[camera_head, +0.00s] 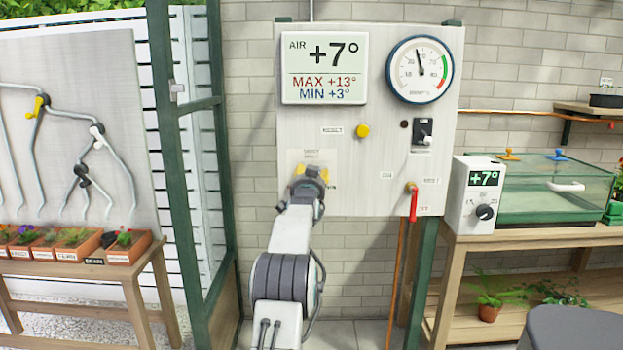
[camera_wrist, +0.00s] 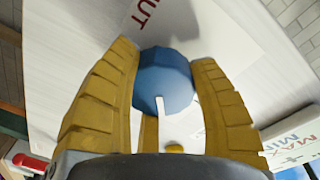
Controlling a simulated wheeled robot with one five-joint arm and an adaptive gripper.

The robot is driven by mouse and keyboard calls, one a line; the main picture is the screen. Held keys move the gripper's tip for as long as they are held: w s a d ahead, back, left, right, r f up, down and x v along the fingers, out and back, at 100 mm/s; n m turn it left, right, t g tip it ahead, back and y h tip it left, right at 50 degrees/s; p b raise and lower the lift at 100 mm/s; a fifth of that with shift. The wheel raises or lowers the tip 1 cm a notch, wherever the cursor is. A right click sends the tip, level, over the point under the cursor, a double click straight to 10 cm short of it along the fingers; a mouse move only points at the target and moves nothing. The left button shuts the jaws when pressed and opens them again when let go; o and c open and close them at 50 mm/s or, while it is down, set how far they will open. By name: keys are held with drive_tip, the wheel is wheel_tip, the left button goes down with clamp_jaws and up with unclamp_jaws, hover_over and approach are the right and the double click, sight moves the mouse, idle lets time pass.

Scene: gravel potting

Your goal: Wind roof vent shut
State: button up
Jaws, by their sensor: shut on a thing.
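A faceted blue knob (camera_wrist: 165,78) with a white pointer stripe is on the pale control panel (camera_head: 350,160). In the wrist view the yellow fingers of my gripper (camera_wrist: 170,62) are closed around it, one on each side. A red label ending in "UT" (camera_wrist: 142,14) is on the panel beyond the knob. In the head view my gripper (camera_head: 312,178) is at the lower left of the panel, over a small label, and hides the knob there. The roof vent itself is not clearly seen.
The panel also bears a temperature display (camera_head: 324,68), a round gauge (camera_head: 420,69), a yellow button (camera_head: 362,130), a black switch (camera_head: 422,132) and a red lever (camera_head: 413,203). A glass tank (camera_head: 545,190) stands on the right bench. A green post (camera_head: 175,150) rises at left.

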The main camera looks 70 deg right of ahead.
drive_tip(key=n, duration=0.3)
drive_tip(key=shift+r, duration=0.3)
drive_tip(key=o, duration=1.2)
drive_tip(key=shift+f, duration=0.15)
drive_tip(key=v, duration=1.2)
drive_tip(key=shift+f, duration=0.25)
